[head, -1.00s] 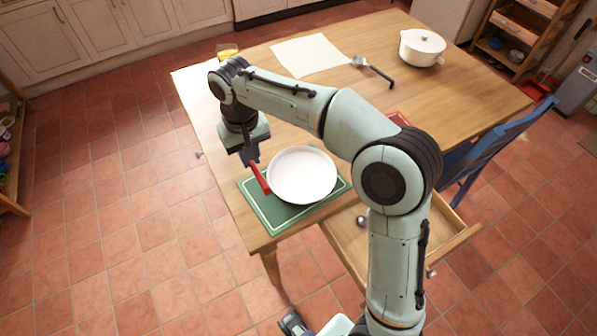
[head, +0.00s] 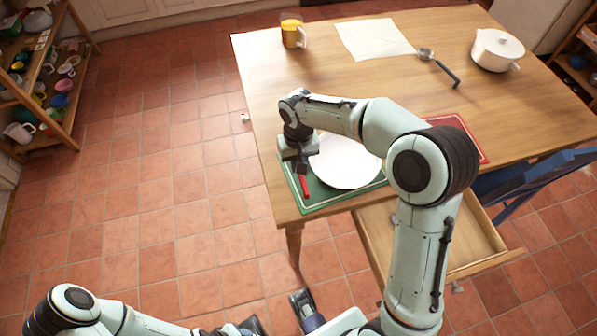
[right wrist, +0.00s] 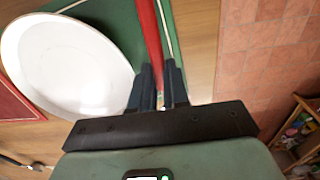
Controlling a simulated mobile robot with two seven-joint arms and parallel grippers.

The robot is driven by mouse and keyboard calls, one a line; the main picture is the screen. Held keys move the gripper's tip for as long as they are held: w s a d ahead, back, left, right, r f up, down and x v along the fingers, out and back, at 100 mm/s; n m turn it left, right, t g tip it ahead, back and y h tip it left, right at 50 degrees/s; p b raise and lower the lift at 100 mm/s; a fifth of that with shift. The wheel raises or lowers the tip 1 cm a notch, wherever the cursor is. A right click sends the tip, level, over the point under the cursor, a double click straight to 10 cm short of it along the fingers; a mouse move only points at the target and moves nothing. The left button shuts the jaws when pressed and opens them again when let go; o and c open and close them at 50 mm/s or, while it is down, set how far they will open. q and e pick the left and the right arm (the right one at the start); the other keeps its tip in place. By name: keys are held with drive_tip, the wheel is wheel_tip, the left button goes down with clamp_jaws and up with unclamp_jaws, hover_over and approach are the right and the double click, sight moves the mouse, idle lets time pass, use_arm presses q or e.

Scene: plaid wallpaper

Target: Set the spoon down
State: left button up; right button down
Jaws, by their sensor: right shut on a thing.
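My right gripper (head: 302,172) is at the left side of the white plate (head: 347,165), over the green mat (head: 325,200). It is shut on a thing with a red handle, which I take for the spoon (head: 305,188). In the right wrist view the spoon (right wrist: 149,40) runs up from between the fingertips (right wrist: 157,95), beside the plate (right wrist: 65,65) and along the edge of the green mat. Its bowl end is hidden or out of view. I cannot tell whether it touches the mat.
A red mat (head: 462,132) lies right of the plate. An open drawer (head: 470,242) juts out in front; a blue chair (head: 535,175) is at right.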

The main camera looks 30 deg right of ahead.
drive_tip(key=shift+f, duration=2.4)
drive_tip(key=shift+f+b, duration=0.15)
drive_tip(key=shift+b, duration=0.2)
drive_tip(key=c, duration=1.1)
unclamp_jaws()
wheel_tip(320, 180, up, 12)
drive_tip(key=shift+r+p, duration=0.15)
drive_tip(key=shift+p, duration=0.8)
